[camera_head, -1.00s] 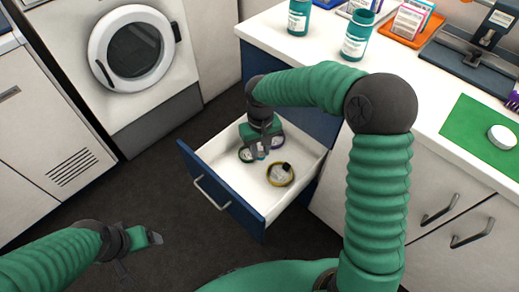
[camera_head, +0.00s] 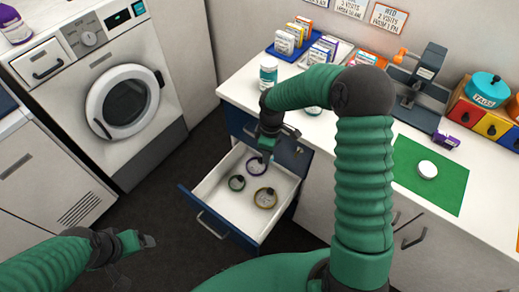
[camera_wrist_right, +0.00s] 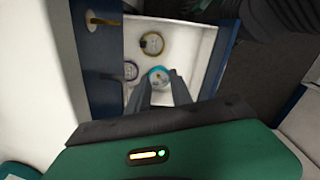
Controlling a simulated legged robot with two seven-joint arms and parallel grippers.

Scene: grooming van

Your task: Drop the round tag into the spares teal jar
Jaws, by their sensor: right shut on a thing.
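My right gripper (camera_head: 266,158) is over the open drawer, pointing down. In the right wrist view its fingers (camera_wrist_right: 162,90) are shut on a round tag with a teal rim (camera_wrist_right: 158,75). The tag is hard to make out in the head view. A teal jar with a white label (camera_head: 268,75) stands on the counter; a second one (camera_head: 313,110) is mostly hidden behind my right arm. I cannot read which is the spares jar. My left gripper (camera_head: 149,241) is low at the left, away from everything; its jaws are unclear.
The drawer (camera_head: 225,222) holds purple-rimmed (camera_head: 256,166), green-rimmed (camera_head: 237,183) and yellow-rimmed (camera_head: 266,198) tags. On the counter are a blue tray (camera_head: 288,58), a green mat (camera_head: 440,190) with a white disc (camera_head: 428,170), a press (camera_head: 425,75) and a teal TAGS tub (camera_head: 487,90).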

